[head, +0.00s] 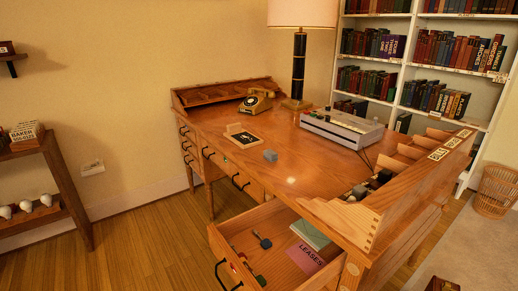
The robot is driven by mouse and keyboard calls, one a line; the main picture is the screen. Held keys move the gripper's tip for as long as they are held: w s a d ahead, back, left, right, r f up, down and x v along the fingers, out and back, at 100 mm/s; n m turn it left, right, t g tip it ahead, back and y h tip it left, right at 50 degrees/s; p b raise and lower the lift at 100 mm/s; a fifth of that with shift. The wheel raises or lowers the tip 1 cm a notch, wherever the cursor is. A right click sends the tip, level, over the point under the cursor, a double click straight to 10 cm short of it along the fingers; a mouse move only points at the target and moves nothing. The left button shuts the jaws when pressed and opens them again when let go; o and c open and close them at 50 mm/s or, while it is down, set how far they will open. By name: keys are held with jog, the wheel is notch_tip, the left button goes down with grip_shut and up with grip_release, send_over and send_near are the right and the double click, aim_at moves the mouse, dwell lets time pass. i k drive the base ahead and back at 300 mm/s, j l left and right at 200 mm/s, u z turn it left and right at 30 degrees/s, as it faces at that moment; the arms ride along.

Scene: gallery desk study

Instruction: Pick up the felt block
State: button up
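A small grey-blue block (270,156), which looks like the felt block, sits on the wooden desk top (225,172) near its front edge, left of centre. Nothing touches it and its top and sides are in plain view. It is too small in the picture to make out its texture. My gripper is not in view.
A grey machine (342,128) stands to the right.

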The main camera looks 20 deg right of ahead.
aim_at(269, 154)
jog(key=i+j+z, duration=0.1)
jog(key=z, duration=0.2)
jog(key=j+z, duration=0.15)
jog(key=z, duration=0.2)
jog(key=i+j+z, duration=0.15)
jog(key=j, duration=0.25)
jog(key=i+j+z, duration=0.15)
jog(key=j, duration=0.25)
jog(key=i+j+z, duration=0.15)
jog(key=j, duration=0.3)
jog(key=j+z, duration=0.1)
jog(key=j, duration=0.35)
jog(key=i+j, duration=0.1)
jog(key=j, duration=0.4)
jog(key=i+j, duration=0.1)
jog(key=j, duration=0.35)
jog(key=i+j, duration=0.1)
jog(key=j, duration=0.4)
jog(key=i+j+z, duration=0.1)
jog(key=j, duration=0.4)
jog(key=i+l, duration=0.45)
